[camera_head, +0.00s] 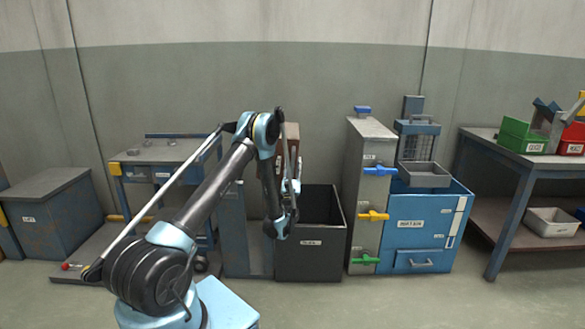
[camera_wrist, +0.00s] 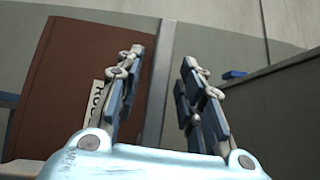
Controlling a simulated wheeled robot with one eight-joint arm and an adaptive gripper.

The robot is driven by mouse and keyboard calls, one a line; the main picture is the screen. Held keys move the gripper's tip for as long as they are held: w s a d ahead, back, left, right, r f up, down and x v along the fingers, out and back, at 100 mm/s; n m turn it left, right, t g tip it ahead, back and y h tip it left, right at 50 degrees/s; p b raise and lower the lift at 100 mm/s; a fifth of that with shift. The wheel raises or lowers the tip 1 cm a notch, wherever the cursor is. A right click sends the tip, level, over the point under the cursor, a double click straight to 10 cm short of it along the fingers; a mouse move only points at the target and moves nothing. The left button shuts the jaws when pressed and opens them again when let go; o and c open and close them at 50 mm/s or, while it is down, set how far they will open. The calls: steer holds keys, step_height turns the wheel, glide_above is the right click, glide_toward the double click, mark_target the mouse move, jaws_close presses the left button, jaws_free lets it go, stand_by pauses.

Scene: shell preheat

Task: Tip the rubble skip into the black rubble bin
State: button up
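The rubble skip (camera_head: 291,132) is a rust-brown box, mostly hidden behind my arm in the head view. In the wrist view the skip (camera_wrist: 62,70) is a large brown face at left with a white, partly covered label. The black rubble bin (camera_head: 312,258) stands on the floor with its top open, just right of and below the skip.
A tall grey cabinet (camera_head: 366,147) with coloured handles stands close right of the bin, beside a blue cabinet (camera_head: 428,243). A workbench (camera_head: 163,151) is at left, and a table (camera_head: 478,132) with bins at right. The floor in front is clear.

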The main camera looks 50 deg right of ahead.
mark_target(293, 151)
step_height(293, 151, up, 9)
steer(key=shift+r, duration=0.15)
stand_by(0.4)
steer(key=shift+r, duration=0.1)
stand_by(0.9)
